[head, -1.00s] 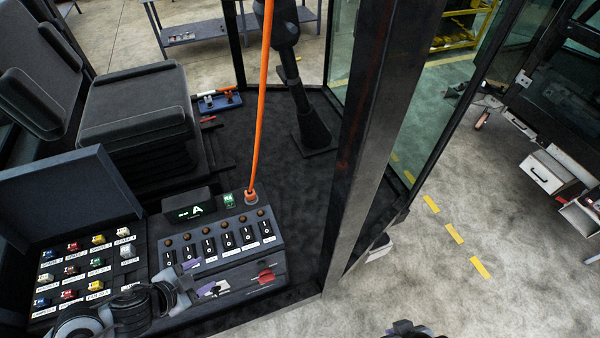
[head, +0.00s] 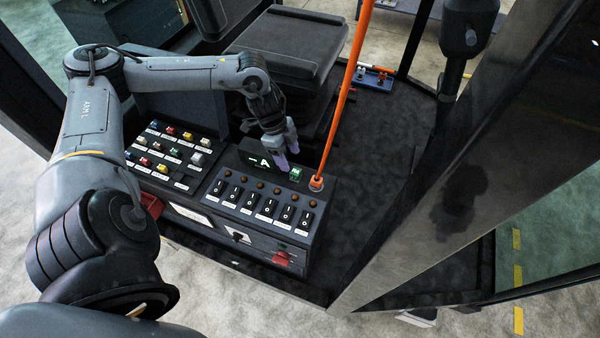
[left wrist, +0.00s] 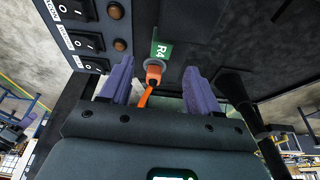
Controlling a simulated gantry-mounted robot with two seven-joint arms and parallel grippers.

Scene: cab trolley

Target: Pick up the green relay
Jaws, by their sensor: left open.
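The green relay (head: 295,174) sits on the console's upper ledge, right of the lit display (head: 262,161). In the left wrist view the green relay (left wrist: 162,53), marked R4, shows beyond the fingertips, between them. My left gripper (head: 287,154) is open and empty, with purple fingers pointing down just above and behind the relay. In the left wrist view its fingers (left wrist: 158,70) stand wide apart, not touching the relay. Its lower part is hidden there by an orange plug (left wrist: 153,72). My right gripper is not in view.
An orange cable (head: 345,95) rises from the plug (head: 317,183) close to the relay's right. Rocker switches (head: 263,207) line the console in front. A box of coloured relays (head: 160,160) lies left. A seat (head: 290,45) stands behind, and a dark cab pillar (head: 440,150) at right.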

